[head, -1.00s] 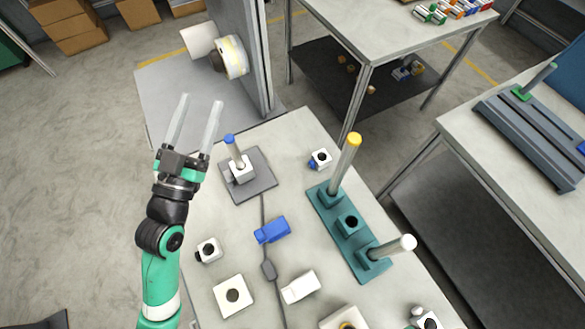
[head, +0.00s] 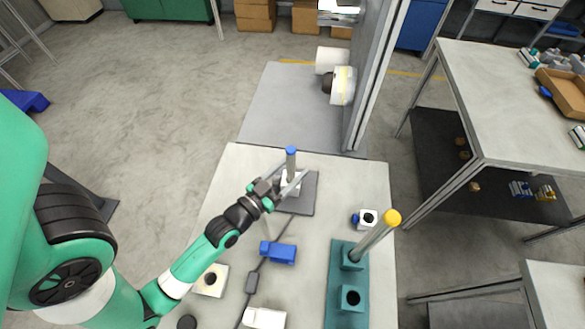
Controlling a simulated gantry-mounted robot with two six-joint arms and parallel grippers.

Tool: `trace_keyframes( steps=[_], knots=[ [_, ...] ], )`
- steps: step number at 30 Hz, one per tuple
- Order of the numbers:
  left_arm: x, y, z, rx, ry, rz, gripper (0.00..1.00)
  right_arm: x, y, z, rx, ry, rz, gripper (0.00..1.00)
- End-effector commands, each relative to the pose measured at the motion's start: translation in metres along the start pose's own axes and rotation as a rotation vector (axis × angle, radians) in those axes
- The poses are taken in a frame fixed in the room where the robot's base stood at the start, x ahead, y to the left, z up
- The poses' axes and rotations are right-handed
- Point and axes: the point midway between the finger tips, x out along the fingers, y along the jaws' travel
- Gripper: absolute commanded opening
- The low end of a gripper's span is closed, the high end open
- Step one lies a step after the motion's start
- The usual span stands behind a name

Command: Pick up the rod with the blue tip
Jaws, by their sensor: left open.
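The rod with the blue tip (head: 291,163) stands upright in a white block on a dark grey plate (head: 306,203) near the far edge of the table. My left gripper (head: 291,175) is open, its two fingers reaching to either side of the rod just below the blue tip. I cannot tell whether a finger touches the rod. My right gripper is not in view.
A teal base (head: 346,304) with a tall yellow-tipped rod (head: 376,236) stands to the right. A white block with a black hole (head: 366,218) and a blue block (head: 279,252) are nearby. A grey panel (head: 374,85) stands behind the table.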

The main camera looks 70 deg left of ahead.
Motion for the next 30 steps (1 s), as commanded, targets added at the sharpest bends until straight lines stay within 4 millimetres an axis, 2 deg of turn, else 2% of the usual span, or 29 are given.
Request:
trace_keyframes(
  steps=[7,8,18,30],
  knots=[
    [0.0028,0.0001,0.0005,0.001,-0.001,0.0,0.66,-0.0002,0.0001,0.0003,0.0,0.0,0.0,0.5],
    [0.0028,0.0001,0.0005,0.001,-0.001,0.0,0.62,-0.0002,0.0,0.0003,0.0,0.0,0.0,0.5],
    [0.0026,0.0001,0.0004,0.001,-0.001,0.0,0.01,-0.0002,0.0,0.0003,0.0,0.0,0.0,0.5],
    [0.0027,0.0001,-0.0009,0.001,0.001,0.0,0.0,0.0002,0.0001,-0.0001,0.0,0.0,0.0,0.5]
  ],
)
